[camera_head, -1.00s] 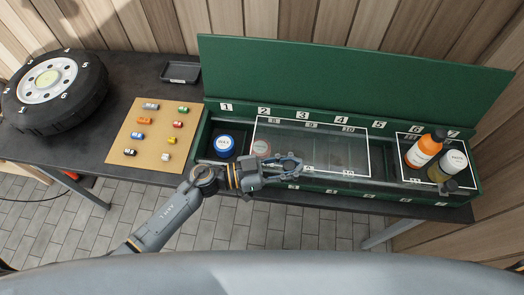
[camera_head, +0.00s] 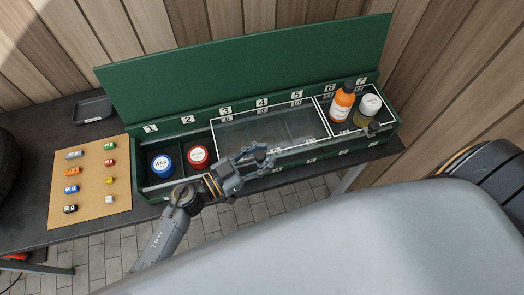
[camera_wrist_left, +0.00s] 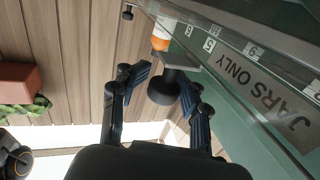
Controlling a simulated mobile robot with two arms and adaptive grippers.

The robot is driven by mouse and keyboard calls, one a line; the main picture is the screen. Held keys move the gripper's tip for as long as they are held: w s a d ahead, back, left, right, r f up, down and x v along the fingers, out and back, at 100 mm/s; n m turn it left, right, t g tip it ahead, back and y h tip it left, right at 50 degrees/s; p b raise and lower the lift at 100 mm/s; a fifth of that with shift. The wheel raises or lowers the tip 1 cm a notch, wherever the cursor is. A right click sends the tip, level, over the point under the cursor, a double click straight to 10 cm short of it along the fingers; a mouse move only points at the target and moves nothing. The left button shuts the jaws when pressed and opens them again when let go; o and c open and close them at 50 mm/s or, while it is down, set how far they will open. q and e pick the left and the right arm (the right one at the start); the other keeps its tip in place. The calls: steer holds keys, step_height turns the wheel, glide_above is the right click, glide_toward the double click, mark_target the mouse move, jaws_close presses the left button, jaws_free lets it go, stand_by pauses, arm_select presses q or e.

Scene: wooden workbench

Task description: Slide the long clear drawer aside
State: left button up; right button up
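The long clear drawer (camera_head: 268,128) is a see-through panel with a white outline on the green box. It lies below labels 3 to 5, its right edge by the short drawer. Its black knob (camera_wrist_left: 165,90) shows in the left wrist view between my left gripper's fingers (camera_wrist_left: 168,84). The fingers are spread, with a gap between one finger and the knob; I cannot tell whether the other touches it. In the head view my left gripper (camera_head: 256,158) is at the box's front edge. My right gripper is not in view.
A blue jar (camera_head: 162,166) and red jar (camera_head: 198,156) stand in open compartments at left. A board with small labelled items (camera_head: 90,182) lies left of the green box (camera_head: 240,70).

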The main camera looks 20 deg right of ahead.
arm_select(q)
steer(key=shift+a+r, duration=0.1)
steer(key=shift+w, duration=0.1)
steer(key=shift+a, duration=0.25)
steer(key=a, duration=0.3)
steer(key=s+a, duration=0.1)
steer(key=a, duration=0.3)
steer(key=s+a, duration=0.1)
steer(key=a, duration=0.3)
steer(key=shift+s+a, duration=0.1)
steer(key=shift+a, duration=0.05)
